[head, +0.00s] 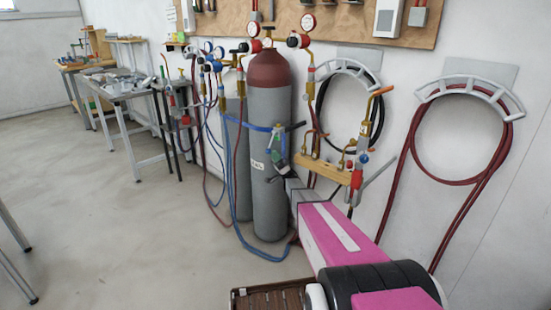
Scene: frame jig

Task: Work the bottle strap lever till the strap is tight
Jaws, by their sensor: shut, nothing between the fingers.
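A tall grey gas bottle (269,200) with a dark red shoulder stands upright near the wall, in front of a second grey bottle (240,180). A blue strap (258,127) runs around the bottles at upper-body height. A small buckle with a green and blue body (276,139) sits on the strap at the front bottle's right side, with a dark lever-like piece (297,126) sticking out to the right. My gripper (281,168) is shut and empty, just below the buckle by the bottle's right side. Whether it touches the buckle or the bottle is too small to tell.
Red and blue hoses (225,185) hang beside the bottles and trail on the floor. A wooden torch rack (327,170) is right of my gripper. Hose hangers (470,90) line the wall. Workbenches (125,90) stand back left.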

